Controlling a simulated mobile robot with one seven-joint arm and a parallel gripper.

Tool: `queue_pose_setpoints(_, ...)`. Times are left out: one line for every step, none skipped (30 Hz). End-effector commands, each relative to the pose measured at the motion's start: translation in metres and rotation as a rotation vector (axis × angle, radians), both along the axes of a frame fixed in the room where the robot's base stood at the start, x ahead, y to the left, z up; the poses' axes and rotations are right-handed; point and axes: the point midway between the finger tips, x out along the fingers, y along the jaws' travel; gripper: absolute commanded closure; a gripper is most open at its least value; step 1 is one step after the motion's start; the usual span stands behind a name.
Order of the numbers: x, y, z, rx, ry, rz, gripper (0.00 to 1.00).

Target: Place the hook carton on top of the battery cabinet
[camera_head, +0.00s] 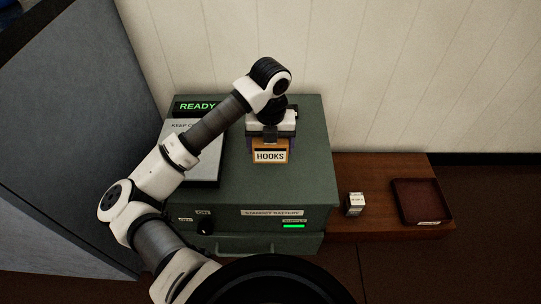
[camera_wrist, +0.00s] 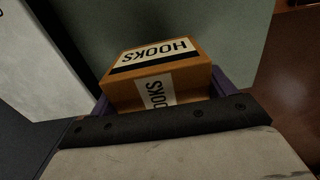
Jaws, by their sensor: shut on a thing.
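The hook carton (camera_head: 270,156) is a small orange-brown box with a white HOOKS label and a black stripe. It is in my gripper (camera_head: 270,139), over the top of the green battery cabinet (camera_head: 301,185). In the wrist view the carton (camera_wrist: 160,75) sits between the purple fingers of my gripper (camera_wrist: 160,99), with HOOKS labels on two faces. The green cabinet top (camera_wrist: 225,30) lies behind it. I cannot tell whether the carton's underside touches the cabinet top.
A grey panel marked KEEP C... (camera_head: 205,165) and a READY display (camera_head: 197,106) take up the cabinet top's left side. The right part of the top is clear. A wooden bench (camera_head: 375,180) to the right holds a small white box (camera_head: 355,204) and a dark red tray (camera_head: 422,181).

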Motion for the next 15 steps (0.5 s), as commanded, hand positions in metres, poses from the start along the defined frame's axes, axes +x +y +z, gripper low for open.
queue_pose_setpoints(0.0,0.0,-0.003,-0.001,0.0,0.0,0.5)
queue_pose_setpoints(0.0,0.0,-0.005,-0.001,0.0,0.001,0.5)
queue_pose_setpoints(0.0,0.0,-0.01,-0.001,0.0,0.001,0.5)
queue_pose_setpoints(0.0,0.0,-0.014,-0.001,0.0,0.001,0.5)
queue_pose_setpoints(0.0,0.0,-0.019,-0.002,0.001,0.0,0.5)
queue_pose_setpoints(0.0,0.0,-0.026,-0.002,0.002,0.0,0.5)
queue_pose_setpoints(0.0,0.0,-0.031,-0.001,0.002,0.001,0.5)
queue_pose_setpoints(0.0,0.0,-0.035,-0.002,0.002,0.001,0.5)
queue_pose_setpoints(0.0,0.0,-0.04,-0.002,0.001,0.001,0.5)
queue_pose_setpoints(0.0,0.0,-0.042,-0.002,0.0,0.001,0.5)
queue_pose_setpoints(0.0,0.0,-0.043,-0.001,-0.001,0.001,0.5)
queue_pose_setpoints(0.0,0.0,-0.043,0.0,-0.001,0.0,0.5)
queue_pose_setpoints(0.0,0.0,-0.043,0.0,-0.002,0.0,0.5)
queue_pose_setpoints(0.0,0.0,-0.042,0.0,-0.002,0.0,0.5)
queue_pose_setpoints(0.0,0.0,-0.042,0.0,-0.002,0.0,0.5)
